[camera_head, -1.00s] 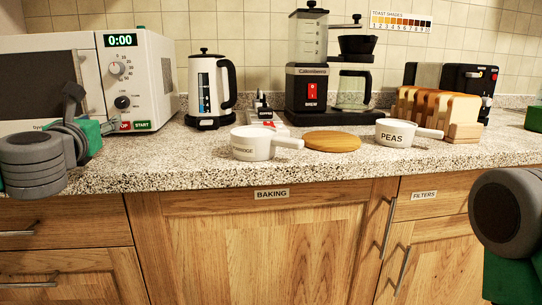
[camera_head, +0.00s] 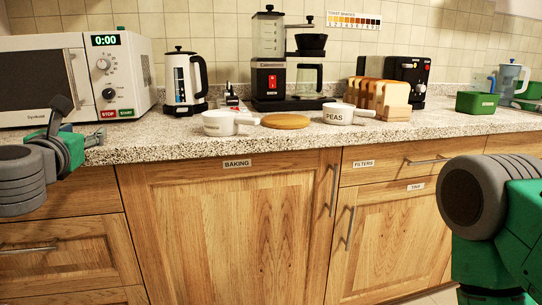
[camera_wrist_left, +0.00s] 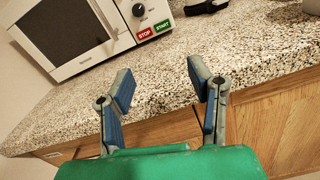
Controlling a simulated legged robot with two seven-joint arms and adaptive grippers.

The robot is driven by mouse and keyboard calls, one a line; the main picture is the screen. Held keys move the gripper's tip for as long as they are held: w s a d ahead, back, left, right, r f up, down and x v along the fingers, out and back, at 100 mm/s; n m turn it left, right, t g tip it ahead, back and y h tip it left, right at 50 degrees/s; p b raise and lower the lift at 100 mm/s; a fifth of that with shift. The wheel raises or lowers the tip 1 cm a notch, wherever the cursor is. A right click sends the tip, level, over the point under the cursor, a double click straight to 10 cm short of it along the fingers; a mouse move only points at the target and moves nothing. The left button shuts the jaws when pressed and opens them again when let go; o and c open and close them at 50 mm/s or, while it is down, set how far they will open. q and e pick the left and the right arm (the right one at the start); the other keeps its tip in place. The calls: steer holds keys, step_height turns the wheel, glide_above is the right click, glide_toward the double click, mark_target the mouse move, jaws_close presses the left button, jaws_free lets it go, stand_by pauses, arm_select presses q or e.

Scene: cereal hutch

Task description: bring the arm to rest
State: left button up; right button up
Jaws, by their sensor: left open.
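My left gripper (camera_head: 79,122) is at the left, by the counter's front edge, below the microwave (camera_head: 84,78).

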arm_select(q)
steer(key=s+d+f+m+g+h, duration=0.25)
steer(key=d+f+m, duration=0.35)
steer(key=f, duration=0.4)
steer(key=s+d+f+m+g+h, duration=0.2)
steer(key=s+d+f+m, duration=0.3)
steer(key=f, duration=0.6)
steer(key=s+d+f+m+g+h, duration=0.25)
steer(key=d+f+m, duration=0.35)
steer(key=f+m, duration=0.3)
steer(key=s+f+m+g, duration=0.3)
steer(key=s+f+m, duration=0.1)
steer(key=s+f, duration=0.5)
steer(key=s+a+f+m+g+y, duration=0.2)
steer(key=s+a+f+m+g, duration=0.3)
steer(key=s, duration=0.5)
steer(key=s+a+f+m+g+y, duration=0.1)
steer(key=s+a+f+m+g, duration=0.15)
steer(key=s+f+m, duration=0.55)
step_height(320, 180, up, 15)
steer(key=s+p, duration=0.1)
steer(key=p, duration=1.3)
steer(key=shift+s, duration=0.15)
